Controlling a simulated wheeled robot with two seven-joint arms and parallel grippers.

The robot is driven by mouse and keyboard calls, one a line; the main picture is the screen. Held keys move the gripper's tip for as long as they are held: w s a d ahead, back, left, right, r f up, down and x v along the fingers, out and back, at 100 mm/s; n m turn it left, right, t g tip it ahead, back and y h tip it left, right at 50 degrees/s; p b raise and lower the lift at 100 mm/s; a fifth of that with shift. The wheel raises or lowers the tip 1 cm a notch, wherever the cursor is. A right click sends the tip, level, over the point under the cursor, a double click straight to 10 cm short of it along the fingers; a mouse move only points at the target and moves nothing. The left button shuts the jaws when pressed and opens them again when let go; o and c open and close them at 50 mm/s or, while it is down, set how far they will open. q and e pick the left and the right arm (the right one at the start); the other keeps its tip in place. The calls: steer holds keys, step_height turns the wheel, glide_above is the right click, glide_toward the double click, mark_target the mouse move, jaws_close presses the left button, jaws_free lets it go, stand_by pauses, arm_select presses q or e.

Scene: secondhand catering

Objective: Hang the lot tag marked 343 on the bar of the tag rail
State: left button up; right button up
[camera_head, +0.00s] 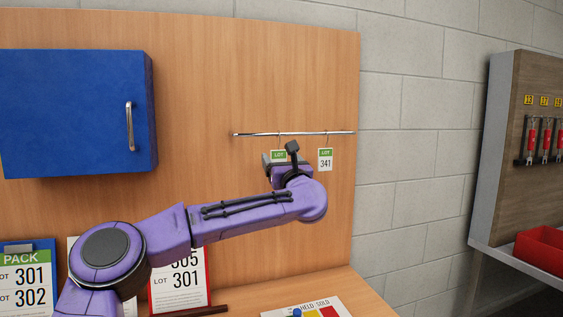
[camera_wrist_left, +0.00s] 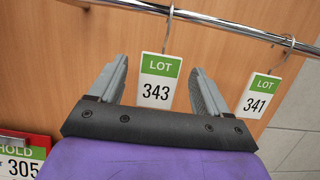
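The lot tag marked 343 (camera_wrist_left: 158,85), white with a green LOT band, hangs by its wire hook from the chrome bar of the tag rail (camera_wrist_left: 215,20). In the head view only the top of this tag (camera_head: 278,154) shows, below the bar (camera_head: 285,134); the rest is hidden behind my gripper. My left gripper (camera_wrist_left: 162,80) is open, one finger on each side of the tag, with visible gaps. In the head view my left gripper (camera_head: 277,162) is just below the bar. My right gripper is in neither view.
A tag marked 341 (camera_wrist_left: 258,98) hangs close by on the right of the bar, also seen in the head view (camera_head: 325,160). A blue cabinet (camera_head: 70,112) is at left. Lot boards (camera_head: 180,280) stand below my arm. A red bin (camera_head: 540,250) is at far right.

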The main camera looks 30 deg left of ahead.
arm_select(q)
steer(key=b+v, duration=0.5)
steer(key=v, duration=0.5)
steer(key=shift+d, duration=0.25)
